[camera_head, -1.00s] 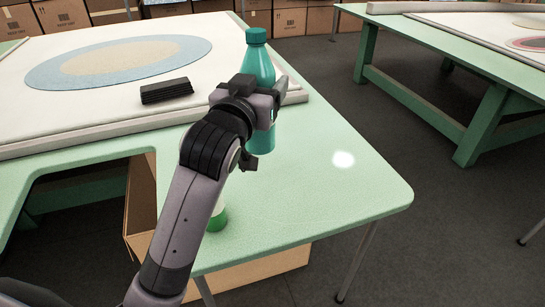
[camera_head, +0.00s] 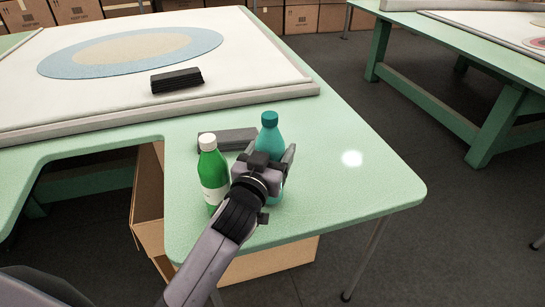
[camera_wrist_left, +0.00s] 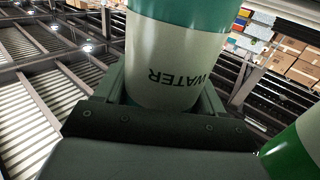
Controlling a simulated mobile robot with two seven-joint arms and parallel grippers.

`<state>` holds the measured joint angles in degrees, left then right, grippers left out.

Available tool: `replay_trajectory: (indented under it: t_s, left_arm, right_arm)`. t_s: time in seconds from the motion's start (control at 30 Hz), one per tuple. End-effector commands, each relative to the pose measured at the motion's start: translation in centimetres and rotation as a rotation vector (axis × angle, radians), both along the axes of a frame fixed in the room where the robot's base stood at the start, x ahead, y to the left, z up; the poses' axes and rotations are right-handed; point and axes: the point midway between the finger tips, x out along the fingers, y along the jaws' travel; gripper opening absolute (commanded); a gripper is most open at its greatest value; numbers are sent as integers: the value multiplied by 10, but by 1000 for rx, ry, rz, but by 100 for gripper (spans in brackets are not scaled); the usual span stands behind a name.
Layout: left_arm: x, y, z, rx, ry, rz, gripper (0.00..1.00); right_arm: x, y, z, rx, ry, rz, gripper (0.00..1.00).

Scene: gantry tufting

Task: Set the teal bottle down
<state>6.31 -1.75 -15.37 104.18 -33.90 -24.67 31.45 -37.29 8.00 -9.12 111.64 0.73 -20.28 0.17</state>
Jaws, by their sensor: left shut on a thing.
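The teal bottle (camera_head: 269,138) stands upright in my left gripper (camera_head: 272,168), over the near corner of the green table. In the left wrist view the bottle (camera_wrist_left: 165,60) fills the space between the fingers, and its pale label reads WATER upside down. My left gripper is shut on it. The gripper hides much of its lower half, and I cannot tell whether its base touches the table. My right gripper is not in view.
A green bottle (camera_head: 212,178) with a white cap stands just left of my gripper. A grey block (camera_head: 226,139) lies behind it. A black stack (camera_head: 176,80) lies on the white tufting frame (camera_head: 90,110). The table surface (camera_head: 350,185) to the right is clear.

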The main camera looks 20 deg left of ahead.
Motion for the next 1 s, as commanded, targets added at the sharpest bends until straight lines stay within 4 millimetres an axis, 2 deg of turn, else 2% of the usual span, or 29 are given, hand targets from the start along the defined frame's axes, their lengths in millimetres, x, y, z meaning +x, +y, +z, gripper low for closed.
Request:
replay_trajectory:
  t_s: [0.1,0.53,0.57,0.6,0.63,1.0]
  left_arm:
    - [0,0,-11,-1,-6,-1,15]
    - [0,0,-16,-1,-7,-1,15]
    - [0,0,-18,0,-2,0,76]
    - [0,0,-17,0,-2,0,89]
    - [0,0,-17,0,-2,0,95]
    - [0,0,-13,0,-2,-1,95]
  right_arm:
    - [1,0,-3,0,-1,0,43]
    - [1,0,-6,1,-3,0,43]
    - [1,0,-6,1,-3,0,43]
    - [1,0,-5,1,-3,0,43]
    - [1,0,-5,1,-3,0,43]
    - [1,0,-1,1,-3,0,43]
